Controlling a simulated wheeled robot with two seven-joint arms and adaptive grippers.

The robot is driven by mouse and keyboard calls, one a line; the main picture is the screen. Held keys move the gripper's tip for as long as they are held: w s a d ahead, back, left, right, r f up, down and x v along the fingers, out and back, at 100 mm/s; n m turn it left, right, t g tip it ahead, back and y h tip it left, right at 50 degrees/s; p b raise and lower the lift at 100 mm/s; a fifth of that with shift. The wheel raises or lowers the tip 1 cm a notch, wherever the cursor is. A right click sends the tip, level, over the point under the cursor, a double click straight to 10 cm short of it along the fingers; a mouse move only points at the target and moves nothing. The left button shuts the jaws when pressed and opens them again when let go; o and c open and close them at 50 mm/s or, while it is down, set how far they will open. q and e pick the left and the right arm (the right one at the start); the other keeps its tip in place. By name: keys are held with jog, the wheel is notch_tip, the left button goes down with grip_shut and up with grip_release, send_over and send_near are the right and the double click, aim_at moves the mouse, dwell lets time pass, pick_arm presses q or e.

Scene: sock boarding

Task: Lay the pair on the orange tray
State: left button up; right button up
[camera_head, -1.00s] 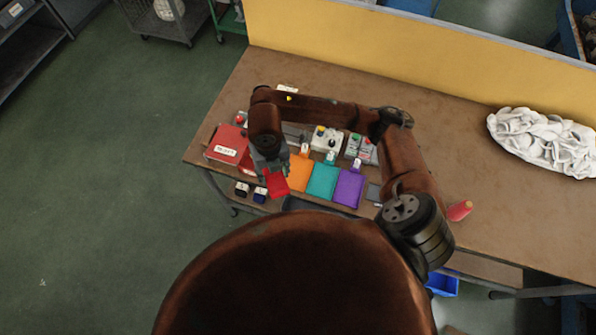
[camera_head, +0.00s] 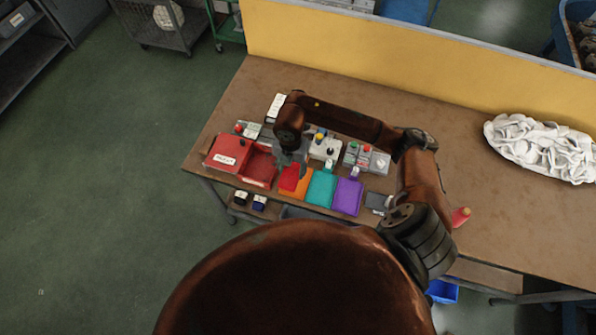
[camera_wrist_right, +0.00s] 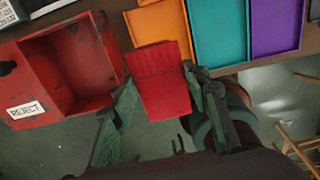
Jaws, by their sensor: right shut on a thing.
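My right gripper (camera_head: 292,166) is shut on a red folded pair of socks (camera_head: 289,178). The red pair also shows in the right wrist view (camera_wrist_right: 161,82), between the two fingers. The orange tray (camera_head: 298,191) lies flat on the bench, and in the head view the pair hides part of it. In the right wrist view the orange tray (camera_wrist_right: 158,22) shows just beyond the pair's far edge. I cannot tell whether the pair touches the tray. My left gripper is not in view.
The red REJECT bin (camera_head: 258,164) stands left of the orange tray. A teal tray (camera_head: 321,188) and a purple tray (camera_head: 347,197) lie to its right. Small button boxes (camera_head: 325,149) stand behind the trays. A white cloth heap (camera_head: 540,148) lies far right.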

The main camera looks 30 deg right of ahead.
aim_at(297, 165)
jog(key=d+f, duration=0.1)
jog(key=f, duration=0.1)
jog(key=w+d+f, duration=0.1)
jog(key=d+f, duration=0.1)
jog(key=shift+w, duration=0.1)
jog(key=shift+w+d+f, duration=0.1)
jog(key=shift+f, duration=1.6)
jog(key=shift+f, duration=0.1)
jog(key=o, duration=1.2)
jog(key=shift+c, duration=0.2)
notch_tip(297, 165, up, 12)
jog(key=shift+r, duration=0.15)
